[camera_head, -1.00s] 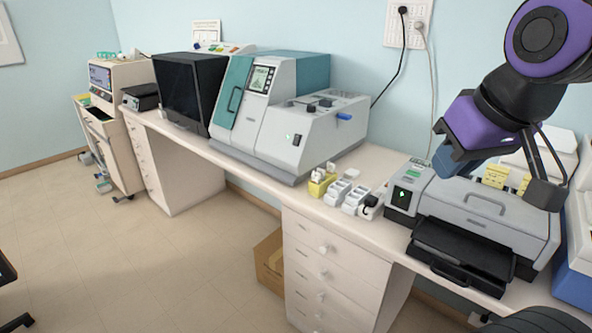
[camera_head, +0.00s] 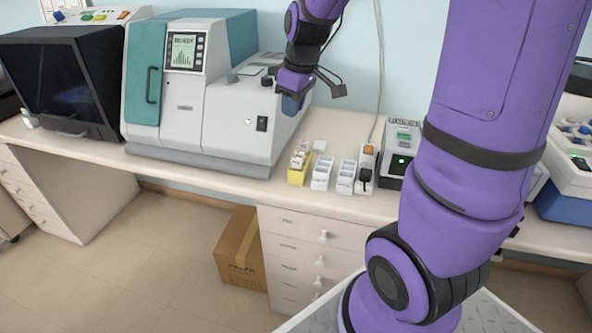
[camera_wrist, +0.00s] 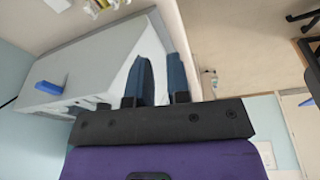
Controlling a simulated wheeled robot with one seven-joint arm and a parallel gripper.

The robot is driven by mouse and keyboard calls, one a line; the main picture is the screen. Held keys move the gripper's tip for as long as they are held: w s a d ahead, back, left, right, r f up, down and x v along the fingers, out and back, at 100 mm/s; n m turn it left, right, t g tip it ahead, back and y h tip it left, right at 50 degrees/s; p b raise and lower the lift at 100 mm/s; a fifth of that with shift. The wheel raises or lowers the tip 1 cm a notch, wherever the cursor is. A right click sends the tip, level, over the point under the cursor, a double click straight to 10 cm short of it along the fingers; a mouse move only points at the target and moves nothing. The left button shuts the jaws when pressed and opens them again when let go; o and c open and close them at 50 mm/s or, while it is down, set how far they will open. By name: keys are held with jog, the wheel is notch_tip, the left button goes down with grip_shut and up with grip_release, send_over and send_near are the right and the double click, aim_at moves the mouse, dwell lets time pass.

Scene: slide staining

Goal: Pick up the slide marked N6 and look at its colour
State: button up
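No slide marked N6 can be made out; any markings are too small to read. Small holders stand on the bench: a yellow rack (camera_head: 298,174) with pale pieces in its top, a white rack (camera_head: 321,174) and a second white rack (camera_head: 345,178). My gripper (camera_head: 293,104) hangs above and behind them, in front of the large grey and teal machine. In the wrist view, the two blue fingers of my gripper (camera_wrist: 161,78) stand a little apart with nothing between them.
The grey and teal machine (camera_head: 190,125) stands left of the racks. A cardboard box (camera_head: 240,250) is on the floor. The bench front (camera_head: 220,182) is clear.

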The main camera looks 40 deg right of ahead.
jog(key=n+g, duration=0.1)
jog(key=n, duration=0.1)
send_over(297, 158)
jog(key=f, duration=1.1)
jog(key=shift+s, duration=0.25)
jog(key=f, duration=0.5)
jog(key=shift+w+f, duration=0.35)
jog(key=shift+f, duration=2.55)
grip_shut()
